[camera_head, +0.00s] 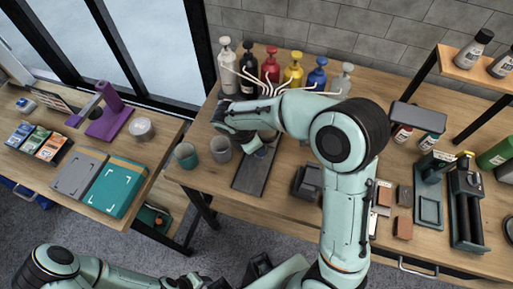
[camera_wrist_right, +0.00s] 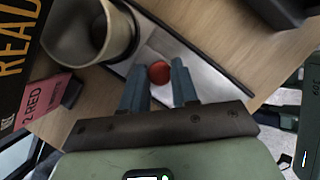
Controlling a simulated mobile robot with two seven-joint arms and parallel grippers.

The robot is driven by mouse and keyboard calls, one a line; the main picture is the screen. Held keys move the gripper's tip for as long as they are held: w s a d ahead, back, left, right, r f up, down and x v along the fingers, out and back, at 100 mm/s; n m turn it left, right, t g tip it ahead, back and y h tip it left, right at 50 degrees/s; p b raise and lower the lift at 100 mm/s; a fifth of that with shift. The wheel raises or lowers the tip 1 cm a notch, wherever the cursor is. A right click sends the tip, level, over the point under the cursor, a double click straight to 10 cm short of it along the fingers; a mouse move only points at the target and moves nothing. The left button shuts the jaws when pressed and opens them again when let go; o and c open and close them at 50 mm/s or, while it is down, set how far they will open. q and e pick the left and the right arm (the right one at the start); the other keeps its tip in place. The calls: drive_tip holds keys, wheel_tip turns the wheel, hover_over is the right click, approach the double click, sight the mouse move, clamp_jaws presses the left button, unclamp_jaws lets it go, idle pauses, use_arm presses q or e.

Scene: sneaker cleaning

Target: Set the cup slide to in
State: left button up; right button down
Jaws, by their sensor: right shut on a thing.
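The slide is a long dark plate (camera_head: 250,178) on the wooden table in the head view. In the right wrist view it is a pale metal strip (camera_wrist_right: 205,75) running diagonally, with a round red knob (camera_wrist_right: 159,72) at it. My right gripper (camera_wrist_right: 158,78) has its two blue-grey fingers on either side of the knob, shut on it. My right arm hides the slide's far end in the head view. My left arm shows at the bottom left; its fingers cannot be made out.
A teal cup (camera_head: 185,155) and a grey cup (camera_head: 220,150) stand by the table's left edge. Several pump bottles (camera_head: 270,68) line the back. A dark block (camera_head: 307,180) sits right of the slide. A pink card (camera_wrist_right: 45,102) lies beside the cup.

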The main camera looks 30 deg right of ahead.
sight(266, 144)
drive_tip(key=shift+w+d+r+p, duration=0.15)
drive_tip(key=shift+w+d+p, duration=0.25)
drive_tip(key=shift+w+d, duration=0.6)
drive_tip(key=shift+d, duration=0.1)
use_arm(q)
drive_tip(key=shift+w+r, duration=0.4)
drive_tip(key=shift+r, duration=0.25)
use_arm(e)
drive_tip(key=shift+s, duration=0.1)
drive_tip(key=c, duration=0.9)
unclamp_jaws()
use_arm(q)
drive_tip(key=shift+w+r+p, duration=0.75)
drive_tip(key=shift+r, duration=0.3)
use_arm(e)
drive_tip(key=v, duration=1.3)
drive_tip(key=shift+r, duration=0.1)
